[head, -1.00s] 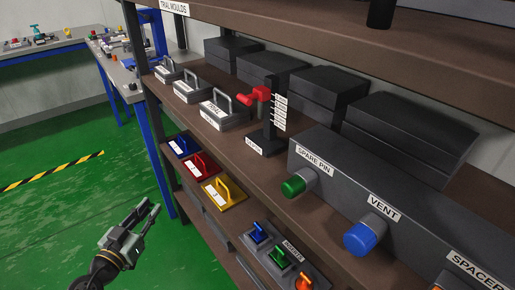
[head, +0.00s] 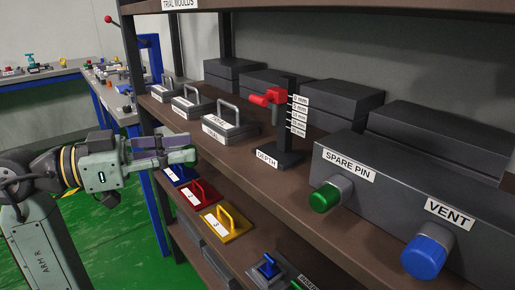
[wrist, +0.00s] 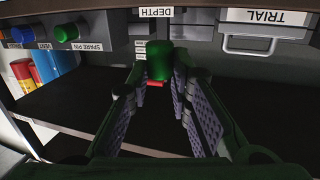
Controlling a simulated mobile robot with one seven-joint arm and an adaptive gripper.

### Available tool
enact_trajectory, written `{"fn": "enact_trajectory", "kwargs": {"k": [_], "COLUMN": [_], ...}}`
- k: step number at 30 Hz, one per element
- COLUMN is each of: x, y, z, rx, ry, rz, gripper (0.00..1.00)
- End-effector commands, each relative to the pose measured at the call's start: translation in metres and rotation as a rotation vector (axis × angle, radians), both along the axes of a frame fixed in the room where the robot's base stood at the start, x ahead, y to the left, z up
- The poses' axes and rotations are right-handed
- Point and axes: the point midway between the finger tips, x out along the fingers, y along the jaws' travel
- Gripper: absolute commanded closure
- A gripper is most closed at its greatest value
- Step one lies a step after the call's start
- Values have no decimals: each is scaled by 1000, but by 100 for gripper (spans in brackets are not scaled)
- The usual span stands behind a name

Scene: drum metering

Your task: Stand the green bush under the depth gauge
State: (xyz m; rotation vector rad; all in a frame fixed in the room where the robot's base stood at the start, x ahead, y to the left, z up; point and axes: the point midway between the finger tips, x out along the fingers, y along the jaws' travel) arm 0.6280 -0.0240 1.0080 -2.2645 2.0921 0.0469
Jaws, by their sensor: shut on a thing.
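My gripper (head: 165,150) is at the left of the head view, beside the shelving. It is shut on the green bush (head: 188,155), which shows at its fingertips. In the wrist view the bush (wrist: 158,60) is a green cylinder between the ends of the two fingers. The depth gauge (head: 288,120) stands on the middle shelf, right of and apart from my gripper. It has a black post, a red head (head: 270,97), a grey pin pointing down, a scale of labels and a black base marked DEPTH. The space under the pin looks empty.
Several handled grey moulds (head: 228,125) stand left of the gauge. A dark block with a green SPARE PIN knob (head: 325,198) and blue VENT knob (head: 424,257) is at right. Blue, red and yellow handled plates (head: 228,222) lie on the lower shelf. Black blocks stand behind.

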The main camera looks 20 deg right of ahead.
Motion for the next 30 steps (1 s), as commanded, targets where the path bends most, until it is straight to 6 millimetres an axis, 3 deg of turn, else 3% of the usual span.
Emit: {"fn": "enact_trajectory", "kwargs": {"k": [6, 12, 20, 27, 30], "x": [4, 8, 11, 13, 14], "y": [-59, -104, -125, -162, -158], "z": [3, 3, 2, 3, -12], "rx": [1, 0, 0, 0, -2], "ry": [0, 1, 0, 1, 3], "rz": [-2, 1, 4, 2, 6], "gripper": [100, 100, 100, 100, 100]}}
